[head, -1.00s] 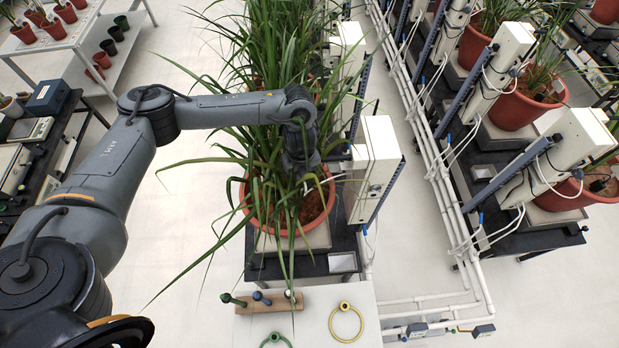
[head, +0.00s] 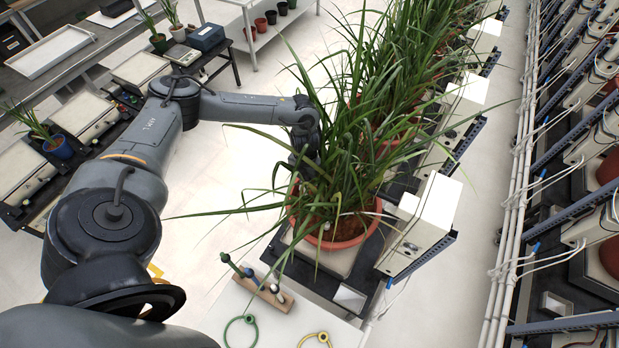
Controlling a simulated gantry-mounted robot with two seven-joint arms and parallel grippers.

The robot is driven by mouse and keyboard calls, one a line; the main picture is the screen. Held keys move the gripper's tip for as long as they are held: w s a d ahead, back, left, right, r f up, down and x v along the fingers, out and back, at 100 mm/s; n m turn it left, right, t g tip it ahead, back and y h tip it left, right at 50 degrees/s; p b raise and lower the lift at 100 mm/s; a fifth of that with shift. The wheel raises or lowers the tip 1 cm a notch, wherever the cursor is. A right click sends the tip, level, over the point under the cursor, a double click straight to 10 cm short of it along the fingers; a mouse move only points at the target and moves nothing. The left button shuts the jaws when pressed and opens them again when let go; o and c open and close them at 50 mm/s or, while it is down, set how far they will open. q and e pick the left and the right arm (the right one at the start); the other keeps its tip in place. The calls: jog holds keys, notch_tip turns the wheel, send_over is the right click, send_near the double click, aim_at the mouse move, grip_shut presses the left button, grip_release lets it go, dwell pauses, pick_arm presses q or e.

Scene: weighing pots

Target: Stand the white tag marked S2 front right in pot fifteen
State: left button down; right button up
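A large terracotta pot (head: 350,243) stands on a pale scale plate, with a tall, long-leaved green plant (head: 350,150) in it; I can read no pot number. My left arm comes in from the left. My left gripper (head: 303,165) points down into the leaves at the pot's back left rim. Leaves cover its fingertips, so I cannot tell if it is open or what it holds. I cannot make out the white tag marked S2. My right gripper is not in view.
A wooden block (head: 262,288) with green, blue and white-topped pegs stands on a white surface in front of the pot. A green ring (head: 240,332) and a yellow ring (head: 315,338) lie nearby. A white box (head: 425,222) stands close right of the pot.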

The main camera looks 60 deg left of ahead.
aim_at(306, 191)
pick_arm(q)
notch_tip(306, 191, down, 6)
jog(key=b, duration=0.5)
jog(key=shift+f, duration=0.2)
jog(key=shift+f+b, duration=0.65)
jog(key=shift+f, duration=0.15)
jog(key=shift+f, duration=0.15)
jog(key=shift+f, duration=0.1)
jog(key=shift+f+b, duration=1.85)
jog(key=shift+f, duration=0.45)
jog(key=c, duration=1.1)
grip_release()
jog(key=shift+r, duration=0.1)
